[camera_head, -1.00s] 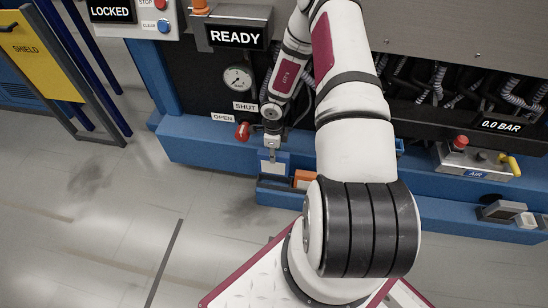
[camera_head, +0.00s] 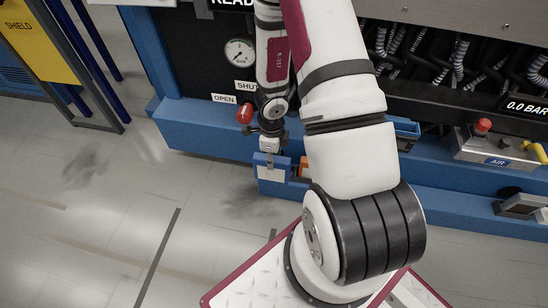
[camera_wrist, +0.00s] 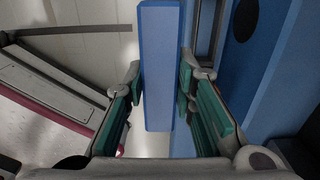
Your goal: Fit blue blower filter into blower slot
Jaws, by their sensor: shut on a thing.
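The blue filter is a flat block with a blue frame and a pale face. In the head view the blue filter (camera_head: 271,173) hangs below my gripper (camera_head: 269,148), in front of the blue machine base. In the wrist view my gripper (camera_wrist: 160,82) has its green-padded fingers on either side of the filter (camera_wrist: 160,40), which shows as a long blue block edge-on. My gripper is shut on it. I cannot make out the blower slot for certain; my arm covers part of the machine front.
An orange part (camera_head: 304,168) is just right of the filter, partly hidden by my arm. A red-handled valve (camera_head: 244,113) and a gauge (camera_head: 239,52) are on the dark panel above. The AIR box (camera_head: 495,148) is at right.

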